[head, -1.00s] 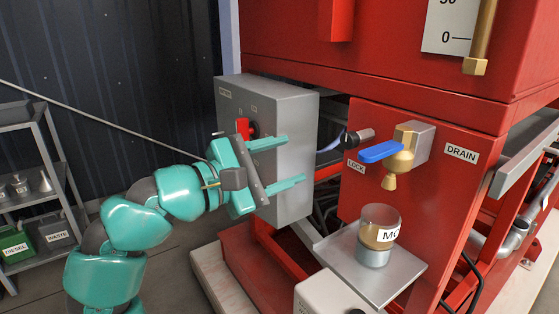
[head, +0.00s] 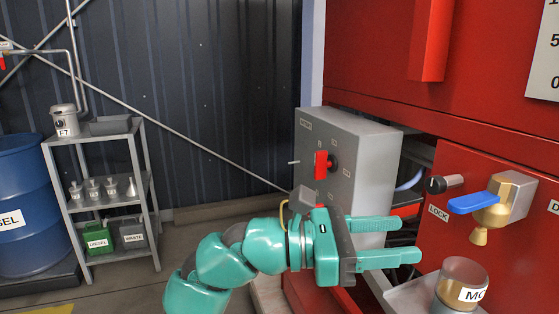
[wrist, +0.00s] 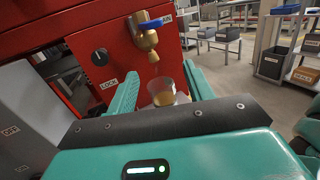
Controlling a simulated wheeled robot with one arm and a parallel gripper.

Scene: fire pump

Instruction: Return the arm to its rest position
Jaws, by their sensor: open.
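My gripper (head: 388,240) is open and empty, its two teal fingers apart and pointing right in the head view. It is in front of the lower part of a grey control box (head: 370,150) with a red switch handle (head: 321,165). In the wrist view, the fingers of my gripper (wrist: 160,85) frame a clear cup of amber liquid (wrist: 163,92), which stands beyond them. The same cup, labelled MC in part, shows at the lower right of the head view (head: 462,285).
A brass drain valve with a blue lever (head: 475,202) and a black LOCK knob (head: 438,185) are on the red panel at right. A shelf (head: 100,140) and a blue drum (head: 22,205) stand at left. Floor between the shelf and my arm looks clear.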

